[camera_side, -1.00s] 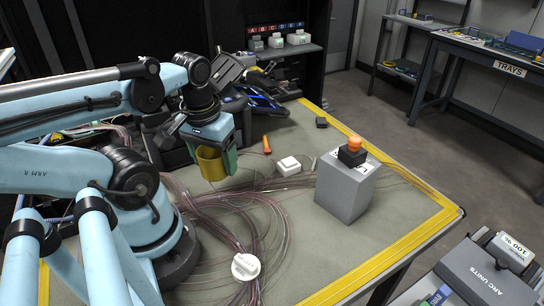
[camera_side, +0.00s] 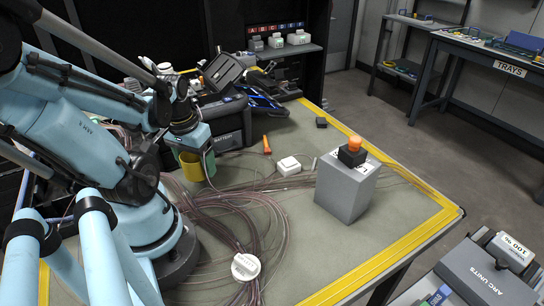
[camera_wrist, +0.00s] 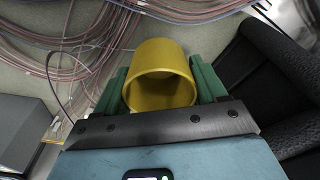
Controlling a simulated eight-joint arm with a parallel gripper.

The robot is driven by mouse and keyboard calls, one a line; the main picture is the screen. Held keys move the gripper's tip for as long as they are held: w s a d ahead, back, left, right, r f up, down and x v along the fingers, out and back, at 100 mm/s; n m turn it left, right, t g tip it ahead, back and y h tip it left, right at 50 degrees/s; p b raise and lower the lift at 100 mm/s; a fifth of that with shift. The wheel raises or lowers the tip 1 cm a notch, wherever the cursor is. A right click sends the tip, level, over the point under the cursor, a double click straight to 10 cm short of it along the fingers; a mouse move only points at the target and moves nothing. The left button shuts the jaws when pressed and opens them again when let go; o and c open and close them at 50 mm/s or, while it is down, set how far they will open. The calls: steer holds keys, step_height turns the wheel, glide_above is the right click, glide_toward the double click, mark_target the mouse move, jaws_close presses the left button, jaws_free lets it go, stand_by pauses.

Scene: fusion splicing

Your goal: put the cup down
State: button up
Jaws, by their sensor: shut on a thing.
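The yellow cup (camera_side: 191,168) is in my gripper (camera_side: 195,165) at the left of the bench in the side view. In the wrist view the cup (camera_wrist: 160,75) sits between the two green fingers of my gripper (camera_wrist: 160,88), with its open rim toward the camera. The fingers are shut on its sides. In the side view the cup is low over the bench, close to the cables. I cannot tell whether its base touches the bench.
Loose cables (camera_side: 225,215) spread over the bench (camera_side: 310,250) beside the cup. A black case (camera_side: 228,122) stands just behind it. A white box (camera_side: 288,166), an orange tool (camera_side: 266,145) and a grey block (camera_side: 345,190) with an orange button stand to the right.

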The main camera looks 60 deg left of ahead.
mark_target(198, 173)
steer(key=shift+f, duration=1.65)
steer(key=shift+f, duration=0.2)
steer(key=o, duration=1.1)
steer(key=shift+r, duration=0.1)
steer(key=shift+s+r, duration=0.6)
steer(key=shift+r, duration=5.4)
steer(key=w+d+m+t, duration=0.2)
steer(key=w+d, duration=0.3)
steer(key=w+d+m+t, duration=0.2)
steer(key=w+d, duration=0.3)
steer(key=w, duration=0.1)
steer(key=w+d+r+m+t, duration=0.1)
steer(key=w+d+m+t, duration=0.1)
steer(key=w+d, duration=0.3)
steer(key=shift+w+d+m+h, duration=0.15)
steer(key=shift+w+m+h, duration=0.1)
steer(key=shift+m+h, duration=0.25)
